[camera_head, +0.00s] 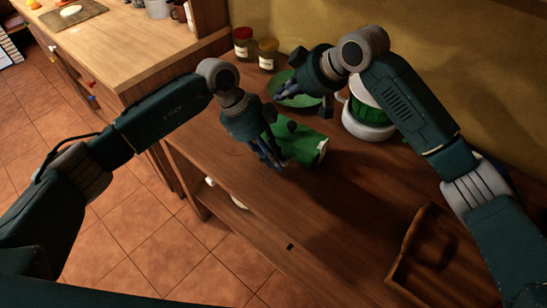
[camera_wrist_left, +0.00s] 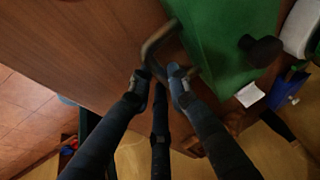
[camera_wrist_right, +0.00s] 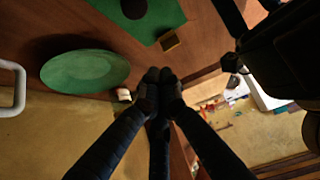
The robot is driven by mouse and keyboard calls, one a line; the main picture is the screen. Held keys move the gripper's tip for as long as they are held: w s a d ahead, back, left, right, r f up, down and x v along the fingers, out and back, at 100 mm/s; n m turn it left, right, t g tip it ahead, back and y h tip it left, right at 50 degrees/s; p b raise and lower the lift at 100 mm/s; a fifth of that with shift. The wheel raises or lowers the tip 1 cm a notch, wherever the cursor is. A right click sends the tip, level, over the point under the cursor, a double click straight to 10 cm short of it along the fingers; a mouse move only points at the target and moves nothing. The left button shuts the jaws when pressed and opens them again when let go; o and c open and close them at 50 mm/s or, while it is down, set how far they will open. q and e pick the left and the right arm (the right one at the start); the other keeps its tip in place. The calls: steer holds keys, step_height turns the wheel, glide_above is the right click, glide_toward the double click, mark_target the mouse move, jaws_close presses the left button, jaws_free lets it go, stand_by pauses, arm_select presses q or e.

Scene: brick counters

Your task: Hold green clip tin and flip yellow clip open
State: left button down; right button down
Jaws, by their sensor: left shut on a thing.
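The green clip tin (camera_head: 302,148) lies on the brown counter near its front edge, with a dark round knob on top. My left gripper (camera_head: 276,163) is at the tin's left side. In the left wrist view its fingers (camera_wrist_left: 160,78) close around a bent metal handle (camera_wrist_left: 158,36) beside the tin's green face (camera_wrist_left: 225,40). My right gripper (camera_head: 279,92) is above and behind the tin. In the right wrist view its fingertips (camera_wrist_right: 160,78) meet with nothing between them. A small brownish-yellow square, apparently the clip (camera_wrist_right: 169,40), sits at the tin's edge, apart from these fingertips.
A green plate (camera_wrist_right: 85,71) lies behind the tin, under my right gripper. A white and green pot (camera_head: 368,125) stands to the tin's right. Two jars (camera_head: 268,56) stand at the back wall. A wooden tray (camera_head: 405,275) is front right. Counter between tin and tray is mostly clear.

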steer(key=a+r+g+h, duration=0.2)
steer(key=a+h, duration=0.1)
steer(key=a, duration=0.1)
steer(key=shift+d+f, duration=0.1)
steer(key=shift+f, duration=3.7)
steer(key=shift+w+a, duration=0.4)
steer(key=shift+a, duration=0.25)
steer(key=shift+w+a, duration=0.4)
steer(key=shift+a, duration=0.25)
steer(key=shift+s+d+r, duration=0.1)
steer(key=shift+d+r, duration=0.05)
steer(key=shift+r, duration=1.9)
steer(key=shift+s+d+r, duration=0.1)
steer(key=shift+r, duration=1.9)
